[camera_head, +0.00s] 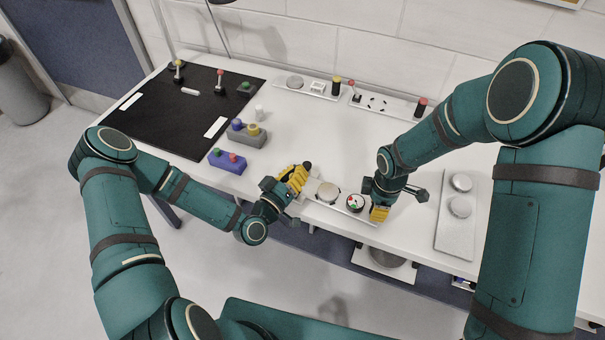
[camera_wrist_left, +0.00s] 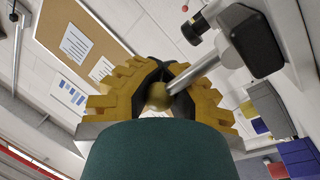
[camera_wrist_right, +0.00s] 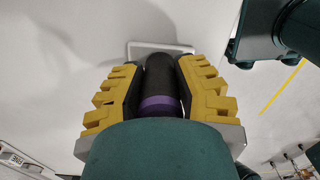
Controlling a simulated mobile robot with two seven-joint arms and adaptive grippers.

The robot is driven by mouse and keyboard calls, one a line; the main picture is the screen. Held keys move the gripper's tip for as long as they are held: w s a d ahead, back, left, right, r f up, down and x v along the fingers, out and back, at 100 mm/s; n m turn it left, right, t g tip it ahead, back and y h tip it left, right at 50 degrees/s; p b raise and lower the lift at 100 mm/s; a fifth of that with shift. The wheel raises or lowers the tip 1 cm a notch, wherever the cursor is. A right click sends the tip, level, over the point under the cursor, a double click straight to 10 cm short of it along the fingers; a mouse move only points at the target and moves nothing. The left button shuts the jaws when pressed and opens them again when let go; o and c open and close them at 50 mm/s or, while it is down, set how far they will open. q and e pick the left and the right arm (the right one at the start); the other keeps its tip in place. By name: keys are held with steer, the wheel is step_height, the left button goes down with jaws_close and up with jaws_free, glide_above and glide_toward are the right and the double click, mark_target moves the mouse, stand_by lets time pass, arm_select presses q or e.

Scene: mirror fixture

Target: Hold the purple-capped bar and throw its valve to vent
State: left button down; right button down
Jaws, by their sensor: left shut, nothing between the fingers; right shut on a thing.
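The purple-capped bar (camera_wrist_right: 160,78) shows in the right wrist view as a dark upright cylinder with a purple band low on it. My right gripper (camera_wrist_right: 158,90) is shut on it, one yellow finger on each side. In the head view my right gripper (camera_head: 380,212) is at the right end of a pale plate (camera_head: 341,206) near the table's front edge. My left gripper (camera_head: 295,178) is shut at the plate's left end. In the left wrist view, a brass-coloured ball (camera_wrist_left: 158,96) and a grey rod (camera_wrist_left: 203,66) appear between or behind its fingers (camera_wrist_left: 160,85); I cannot tell which.
A round pale disc (camera_head: 328,192) and a dial with coloured marks (camera_head: 355,203) sit between the grippers. Button boxes (camera_head: 229,160) stand left, beside a black mat (camera_head: 176,128). Switch plates (camera_head: 385,104) lie behind, and a plate with two discs (camera_head: 457,235) lies right. The table's middle is clear.

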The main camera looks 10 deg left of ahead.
arm_select(q)
steer(key=a+n, duration=0.1)
steer(key=n, duration=0.3)
steer(key=a+n, duration=0.1)
steer(key=n, duration=0.1)
steer(key=shift+w+a+f+t+y, duration=0.3)
steer(key=shift+t+y, duration=0.1)
steer(key=shift+a, duration=0.1)
steer(key=c, duration=0.8)
jaws_free()
steer(key=v, duration=1.2)
steer(key=shift+f, duration=0.1)
